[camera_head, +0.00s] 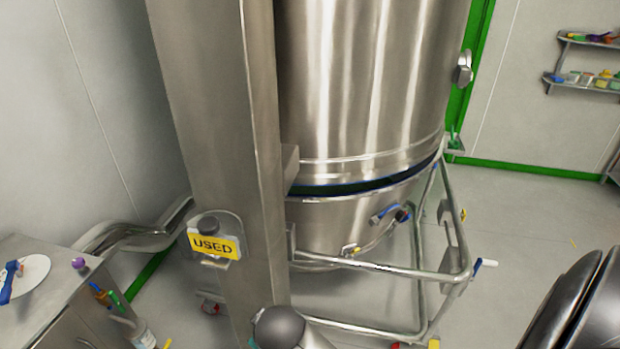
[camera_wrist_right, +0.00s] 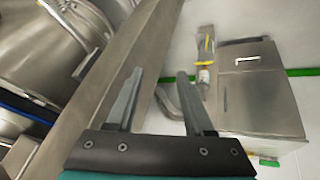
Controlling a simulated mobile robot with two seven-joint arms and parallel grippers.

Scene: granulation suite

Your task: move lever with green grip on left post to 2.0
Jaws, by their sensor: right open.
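The left post (camera_head: 215,130) is a wide steel column in front of the vessel, and a yellow USED tag (camera_head: 214,243) hangs low on it. I cannot make out a lever with a green grip on this post in either view. My right gripper (camera_wrist_right: 160,82) is open and empty in the right wrist view. Its two fingers are spread apart, and a steel column (camera_wrist_right: 112,72) runs slanting behind the left finger. I cannot tell whether they touch. My left gripper is not in view.
A large steel vessel (camera_head: 365,80) stands behind the post, with a tubular frame (camera_head: 385,268) around its lower part. A steel cabinet (camera_head: 60,320) is at the lower left. Wall shelves (camera_head: 585,85) are at the upper right. Floor (camera_head: 540,225) is open to the right.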

